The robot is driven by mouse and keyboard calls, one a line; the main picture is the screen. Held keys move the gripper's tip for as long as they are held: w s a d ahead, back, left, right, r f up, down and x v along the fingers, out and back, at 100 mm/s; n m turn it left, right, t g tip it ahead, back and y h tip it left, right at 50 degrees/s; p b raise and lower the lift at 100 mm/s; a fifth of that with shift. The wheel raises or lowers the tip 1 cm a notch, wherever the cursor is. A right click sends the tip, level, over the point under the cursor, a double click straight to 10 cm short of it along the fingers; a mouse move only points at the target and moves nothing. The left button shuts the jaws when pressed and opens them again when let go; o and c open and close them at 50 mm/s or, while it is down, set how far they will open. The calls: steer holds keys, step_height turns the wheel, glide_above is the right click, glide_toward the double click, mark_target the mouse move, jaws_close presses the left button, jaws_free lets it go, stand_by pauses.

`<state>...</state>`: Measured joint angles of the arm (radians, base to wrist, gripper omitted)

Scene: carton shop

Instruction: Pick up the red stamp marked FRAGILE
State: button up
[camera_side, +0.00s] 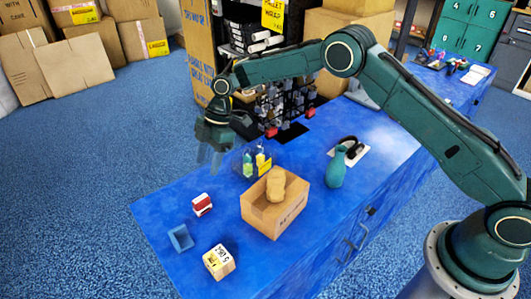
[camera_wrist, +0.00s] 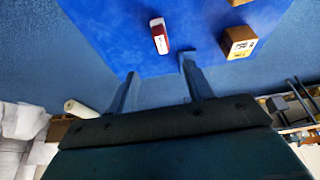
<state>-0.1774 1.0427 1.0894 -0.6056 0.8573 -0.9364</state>
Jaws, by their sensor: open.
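A small red and white block, the likely stamp (camera_side: 202,204), lies on the blue table left of the open carton. It also shows in the wrist view (camera_wrist: 159,38), upper middle, with a white face and red side. Any marking on it is too small to read. My gripper (camera_side: 211,163) is open and empty, in the air above the table's far left edge, behind and well above the block. In the wrist view my two fingers (camera_wrist: 158,68) point toward the block, with clear space between them and it.
An open carton (camera_side: 284,220) holding a tan object stands right of the block. A small blue tray (camera_side: 181,238) and a labelled box (camera_side: 219,262) are nearer the front. A clear holder with small bottles (camera_side: 251,163) and a teal vase (camera_side: 336,168) stand farther back.

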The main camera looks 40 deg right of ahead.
mark_target(201, 198)
steer(key=shift+x, duration=0.8)
steer(key=shift+f, duration=0.1)
steer(key=shift+x, duration=4.2)
steer(key=shift+x, duration=2.6)
steer(key=shift+s, duration=0.15)
